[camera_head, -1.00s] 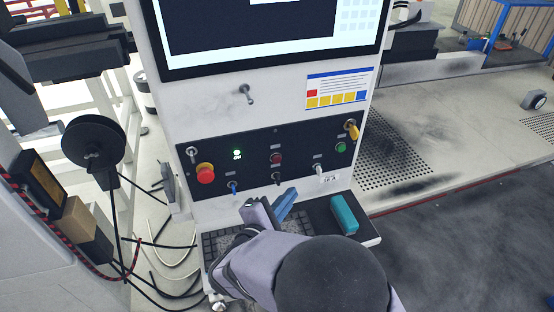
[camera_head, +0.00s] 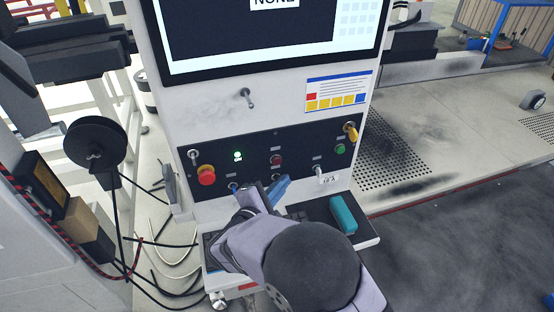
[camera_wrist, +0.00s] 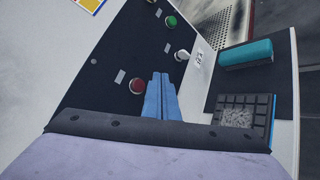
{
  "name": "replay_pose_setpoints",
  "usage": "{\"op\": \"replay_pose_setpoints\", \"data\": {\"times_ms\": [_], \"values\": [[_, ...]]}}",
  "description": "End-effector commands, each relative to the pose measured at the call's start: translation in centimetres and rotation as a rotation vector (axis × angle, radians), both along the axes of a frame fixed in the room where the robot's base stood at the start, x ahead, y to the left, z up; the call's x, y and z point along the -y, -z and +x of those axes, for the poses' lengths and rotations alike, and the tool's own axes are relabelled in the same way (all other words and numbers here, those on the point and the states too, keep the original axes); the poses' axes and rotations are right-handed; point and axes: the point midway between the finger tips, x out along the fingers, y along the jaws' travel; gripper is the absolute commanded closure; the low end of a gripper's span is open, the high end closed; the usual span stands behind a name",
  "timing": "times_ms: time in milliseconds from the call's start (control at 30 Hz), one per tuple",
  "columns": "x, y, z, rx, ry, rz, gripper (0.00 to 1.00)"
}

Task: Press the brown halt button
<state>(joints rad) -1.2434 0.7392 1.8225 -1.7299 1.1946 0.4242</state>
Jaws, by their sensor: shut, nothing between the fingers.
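The dark red-brown push button (camera_head: 276,160) sits mid-panel on the black control panel (camera_head: 300,150); no other button looks browner. It also shows in the wrist view (camera_wrist: 137,86), left of the fingertips. My gripper (camera_head: 284,180) has blue fingers, shut together and empty. In the head view its tips are just below and slightly right of the button. In the wrist view the fingers (camera_wrist: 161,76) point toward the panel, apart from the button in the picture; the depth gap is unclear. The small knob under the button is hidden by my gripper.
A red mushroom button (camera_head: 206,175) is at left, a green button (camera_head: 340,149) at right, a white-handled switch (camera_head: 319,171) below it. A yellow-handled switch (camera_head: 351,132) is upper right. A teal block (camera_head: 344,214) lies on the shelf. A lever (camera_head: 246,97) sticks out above the panel.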

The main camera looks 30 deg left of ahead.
Motion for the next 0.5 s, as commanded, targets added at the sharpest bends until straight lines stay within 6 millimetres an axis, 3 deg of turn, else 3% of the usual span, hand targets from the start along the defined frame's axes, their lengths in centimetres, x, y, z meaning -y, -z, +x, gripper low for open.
{"op": "replay_pose_setpoints", "data": {"times_ms": [200,500], "values": [[-1.6,0.2,1.7,0.001,0.002,0.003,1.0],[-2.6,0.1,2.6,0.0,0.0,0.001,1.0]]}}
